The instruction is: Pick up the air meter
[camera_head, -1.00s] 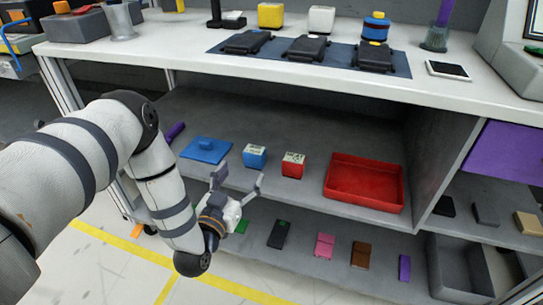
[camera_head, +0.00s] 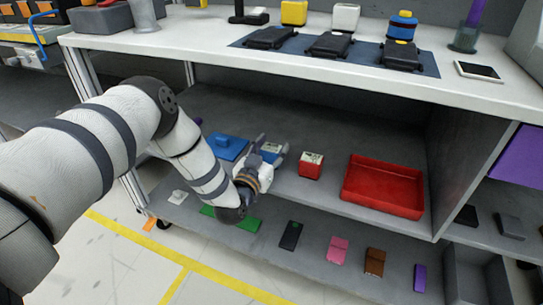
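A small blue box with a pale, meter-like face (camera_head: 270,148) sits on the middle shelf. A similar red box with a pale face (camera_head: 311,165) stands to its right. I cannot tell from the picture which of them is the air meter. My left gripper (camera_head: 273,146) is at the blue box, with its fingers spread and the box showing between or just behind them; contact cannot be told. The gripper hides the lower part of the blue box. My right gripper is not in view.
A red tray (camera_head: 383,187) is at the shelf's right and a blue lidded object (camera_head: 226,147) at its left. The worktop (camera_head: 130,38) overhangs the shelf. Phone-like items, including a pink one (camera_head: 338,249), lie on the lower shelf.

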